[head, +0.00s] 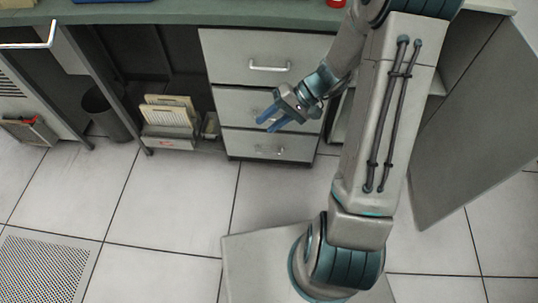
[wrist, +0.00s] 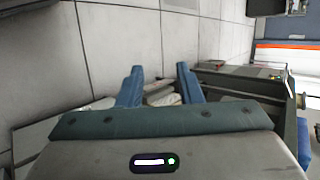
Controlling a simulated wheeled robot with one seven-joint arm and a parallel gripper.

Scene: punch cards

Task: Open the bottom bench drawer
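The bench (head: 180,14) has a stack of three pale drawers under its green top. The bottom drawer (head: 235,143) is lowest, just above the floor, with a bar handle (head: 268,152) on its front. It looks shut, flush with the drawers above. My gripper (head: 268,123) is in front of the middle drawer in the head view, above the bottom handle, and hides part of the middle drawer's front. Its two blue fingers are apart, with nothing held between them; they also show apart in the wrist view (wrist: 160,82). I cannot make out the bottom handle in the wrist view.
A file box with cards (head: 168,115) stands left of the drawers, and a dark bin (head: 105,112) is further left. A large grey panel (head: 480,130) stands at the right. The tiled floor before the drawers is clear apart from my base.

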